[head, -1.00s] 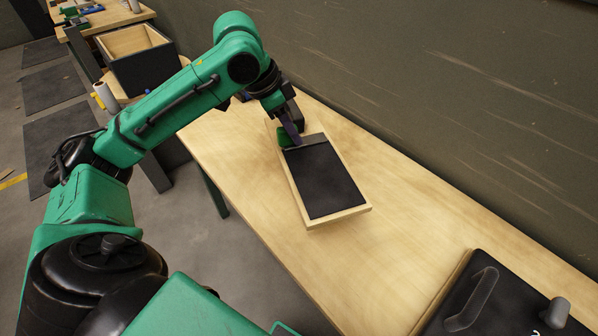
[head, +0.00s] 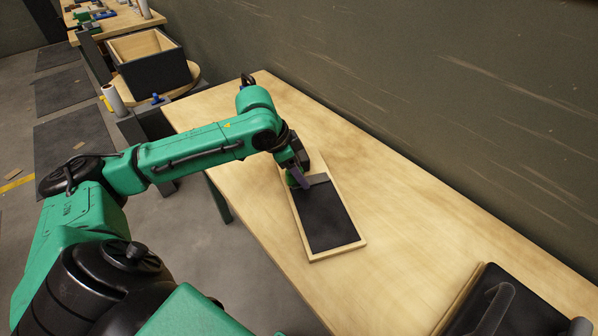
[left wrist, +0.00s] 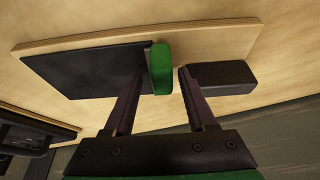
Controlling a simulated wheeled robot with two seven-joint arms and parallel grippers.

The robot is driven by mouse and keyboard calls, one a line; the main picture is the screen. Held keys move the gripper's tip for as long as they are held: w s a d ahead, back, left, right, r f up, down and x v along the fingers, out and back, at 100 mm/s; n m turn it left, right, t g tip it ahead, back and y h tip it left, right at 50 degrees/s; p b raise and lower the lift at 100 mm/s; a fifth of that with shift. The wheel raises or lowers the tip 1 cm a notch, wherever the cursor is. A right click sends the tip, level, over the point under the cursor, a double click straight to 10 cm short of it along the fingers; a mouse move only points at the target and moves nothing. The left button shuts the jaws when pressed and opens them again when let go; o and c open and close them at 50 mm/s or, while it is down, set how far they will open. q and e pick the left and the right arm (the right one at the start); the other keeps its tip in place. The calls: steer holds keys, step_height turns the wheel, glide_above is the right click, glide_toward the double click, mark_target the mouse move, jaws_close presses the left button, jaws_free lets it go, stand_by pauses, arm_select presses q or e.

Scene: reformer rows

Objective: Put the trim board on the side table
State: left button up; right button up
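The trim board (head: 329,215) is a pale wooden board with a black pad, a dark grey bar and a green block at its far end. It appears to lie flat on the long wooden table (head: 420,215), which I take as the side table. My left gripper (head: 302,183) is over the far end of the board. In the left wrist view its fingers (left wrist: 161,78) stand apart on either side of the green block (left wrist: 161,68), with a small gap on the right. The dark bar (left wrist: 220,75) is beside the right finger. My right gripper is not in view.
A black case with a grey handle (head: 490,310) sits at the table's near right. A wall (head: 450,80) runs behind the table. An open dark box (head: 155,72) rests on a round-edged stand at the back left. The table between board and case is clear.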

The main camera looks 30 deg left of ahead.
arm_select(q)
steer(key=v, duration=1.2)
